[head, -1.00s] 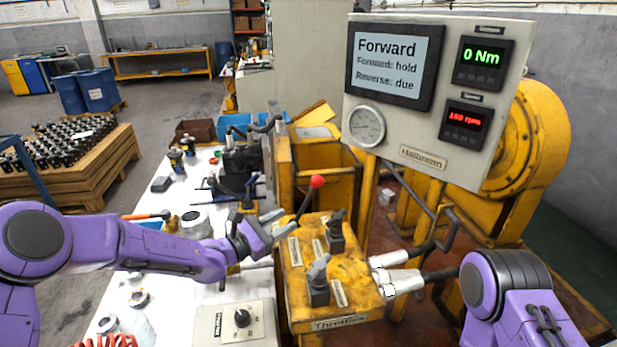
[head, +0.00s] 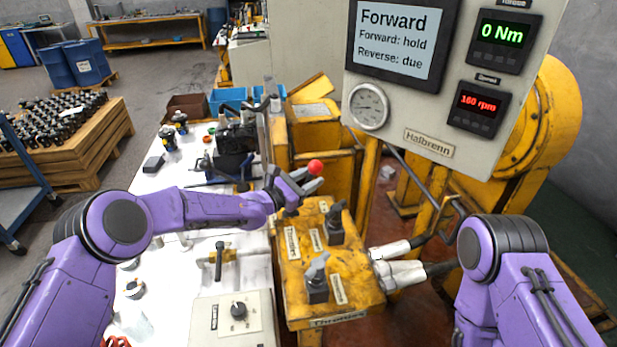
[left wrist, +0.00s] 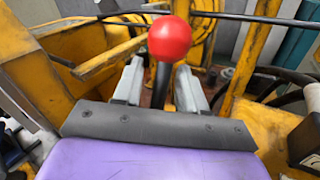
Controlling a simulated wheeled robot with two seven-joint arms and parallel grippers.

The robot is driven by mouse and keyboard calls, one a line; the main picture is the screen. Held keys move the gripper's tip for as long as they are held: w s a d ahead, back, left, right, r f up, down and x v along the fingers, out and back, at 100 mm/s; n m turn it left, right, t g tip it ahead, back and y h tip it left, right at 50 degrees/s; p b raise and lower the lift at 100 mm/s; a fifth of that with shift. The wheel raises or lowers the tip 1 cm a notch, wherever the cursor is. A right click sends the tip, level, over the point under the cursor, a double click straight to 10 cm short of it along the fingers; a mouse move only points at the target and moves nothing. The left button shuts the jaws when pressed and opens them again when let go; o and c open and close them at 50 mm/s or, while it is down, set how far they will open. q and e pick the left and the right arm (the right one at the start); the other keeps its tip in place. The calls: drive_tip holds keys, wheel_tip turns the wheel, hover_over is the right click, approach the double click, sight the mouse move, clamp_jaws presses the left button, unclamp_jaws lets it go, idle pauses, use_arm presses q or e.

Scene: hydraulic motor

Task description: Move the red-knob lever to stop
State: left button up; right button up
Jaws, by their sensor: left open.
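The red knob (head: 315,167) tops a dark lever at the back left of the yellow throttle block (head: 350,298). My left gripper (head: 305,181) is at the lever, just below the knob in the head view, and hides much of the shaft. In the left wrist view the red knob (left wrist: 170,39) stands above the gripper (left wrist: 159,88). Its two grey fingers are open, one on each side of the dark shaft. I cannot tell whether either finger touches it. My right gripper is not in view; only my right arm shows.
Two grey-knobbed levers (head: 317,278) (head: 335,222) stand on the block near my left gripper. A panel (head: 430,145) above reads "Forward", "Forward: hold", "Reverse: due", 0 Nm and 160 rpm. A control box (head: 235,318) and a white bench (head: 160,225) lie to the left.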

use_arm(q)
drive_tip(key=shift+s+r, duration=0.1)
drive_tip(key=shift+s, duration=0.05)
clamp_jaws()
drive_tip(key=s+a+n+t+h+b, duration=0.1)
drive_tip(key=a+n+t+h+b, duration=0.1)
drive_tip(key=a+n+t+b, duration=0.3)
drive_tip(key=shift+s+a+r+t+h+b, duration=0.2)
drive_tip(key=shift+a+r+t+h+b, duration=0.15)
drive_tip(key=shift+a+b, duration=1.5)
drive_tip(key=shift+d+b, duration=0.45)
drive_tip(key=shift+d, duration=0.05)
unclamp_jaws()
drive_tip(key=shift+r, duration=0.1)
